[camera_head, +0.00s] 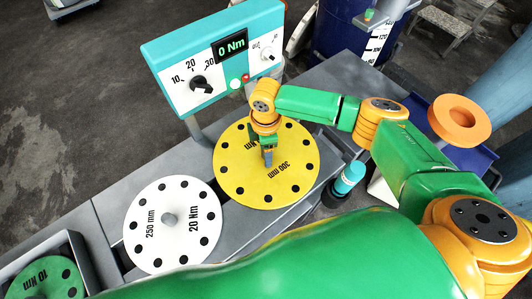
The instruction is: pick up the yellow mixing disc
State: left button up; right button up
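The yellow mixing disc (240,178) has a ring of dark holes and "300 mm" printed on it. It sits on the grey bench, right of the white disc. My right gripper (268,157) points down at the middle of the yellow disc, over its hub. The gripper hides the hub and part of the lettering. My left gripper is not in view.
A white disc (150,240) marked "250 mm" and "20 Nm" lies to the left, and a green disc (52,280) in a tray at lower left. A teal torque panel (165,55) reading "0 Nm" stands behind.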

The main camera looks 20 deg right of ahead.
jog(key=shift+s+r, duration=0.1)
jog(key=shift+s, duration=0.1)
jog(key=c, duration=0.8)
grip_shut()
jog(key=shift+w, duration=0.15)
